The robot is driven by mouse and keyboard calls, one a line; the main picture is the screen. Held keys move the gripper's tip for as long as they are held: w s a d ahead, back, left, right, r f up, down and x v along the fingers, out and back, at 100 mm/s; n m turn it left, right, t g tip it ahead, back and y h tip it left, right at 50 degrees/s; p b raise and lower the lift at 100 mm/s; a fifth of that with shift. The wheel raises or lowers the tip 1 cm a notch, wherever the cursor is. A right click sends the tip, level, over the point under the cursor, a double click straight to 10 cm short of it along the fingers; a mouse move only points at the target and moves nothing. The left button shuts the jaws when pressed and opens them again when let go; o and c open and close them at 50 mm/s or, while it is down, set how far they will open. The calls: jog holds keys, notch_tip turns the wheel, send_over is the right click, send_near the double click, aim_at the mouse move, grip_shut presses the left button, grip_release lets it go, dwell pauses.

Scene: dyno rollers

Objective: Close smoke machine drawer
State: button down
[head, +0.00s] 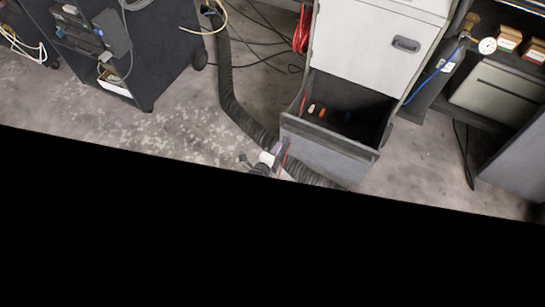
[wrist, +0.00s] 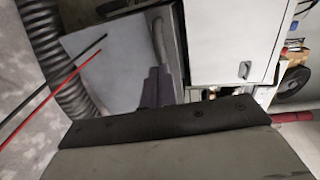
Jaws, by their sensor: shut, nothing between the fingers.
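The white smoke machine cabinet (head: 375,45) stands right of centre in the head view, and its upper part also shows in the wrist view (wrist: 232,45). Its bottom drawer (head: 325,152) is pulled out, with a grey front panel and a few small items inside. In the wrist view the drawer front (wrist: 115,75) fills the upper left. My gripper (head: 281,147) is at the left end of the drawer front. In the wrist view my gripper (wrist: 158,78) is shut and empty, overlapping the panel's right part. I cannot tell whether it touches the panel.
A ribbed black hose (head: 232,100) runs along the floor to the drawer's left and passes beneath it. A dark cart (head: 150,50) stands at the left. Bare concrete floor (head: 185,125) lies between cart and hose.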

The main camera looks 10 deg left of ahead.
jog(key=b+x, duration=0.4)
jog(key=x, duration=0.4)
